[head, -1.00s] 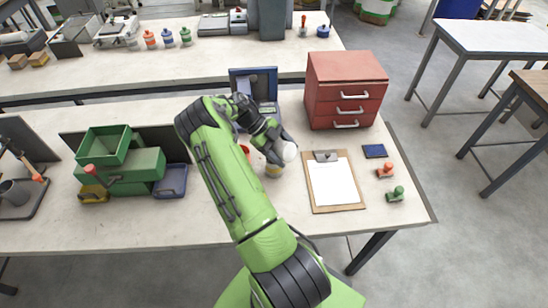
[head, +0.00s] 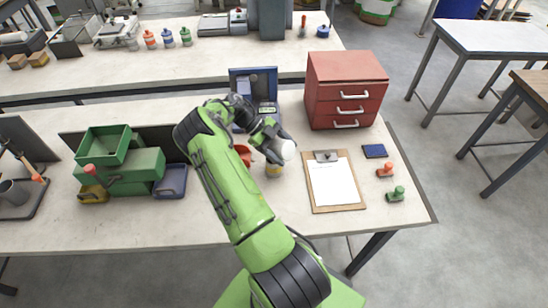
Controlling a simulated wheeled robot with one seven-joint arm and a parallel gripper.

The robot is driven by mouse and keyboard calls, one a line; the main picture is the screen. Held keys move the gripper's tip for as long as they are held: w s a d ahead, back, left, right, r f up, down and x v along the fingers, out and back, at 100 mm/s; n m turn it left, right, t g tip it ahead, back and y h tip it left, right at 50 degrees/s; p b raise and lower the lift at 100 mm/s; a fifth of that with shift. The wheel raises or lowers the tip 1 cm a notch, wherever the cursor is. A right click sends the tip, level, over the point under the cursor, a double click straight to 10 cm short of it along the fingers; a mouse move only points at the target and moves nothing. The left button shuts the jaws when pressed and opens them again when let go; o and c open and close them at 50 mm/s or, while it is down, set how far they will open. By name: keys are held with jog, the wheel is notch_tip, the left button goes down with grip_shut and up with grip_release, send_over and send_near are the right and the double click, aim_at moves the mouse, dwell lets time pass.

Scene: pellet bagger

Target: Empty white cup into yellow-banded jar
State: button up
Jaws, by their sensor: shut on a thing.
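My gripper (head: 272,143) is over the middle of the near bench, shut on the white cup (head: 287,150). The cup's white side shows at the end of the gripper; its mouth and contents cannot be made out. The yellow-banded jar (head: 273,171) stands on the bench just below the cup, and its upper part is partly hidden by the cup and gripper. Whether the cup touches the jar cannot be told.
An orange-red thing (head: 243,155) lies left of the jar, partly behind my arm. A clipboard (head: 335,182) lies to the right, with a red drawer cabinet (head: 345,90) behind it. A blue device (head: 255,88) stands behind the gripper. Green bins (head: 120,165) stand left.

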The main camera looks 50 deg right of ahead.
jog(key=shift+w+g, duration=0.15)
jog(key=shift+g, duration=0.35)
dwell(0.5)
jog(key=shift+r, duration=0.15)
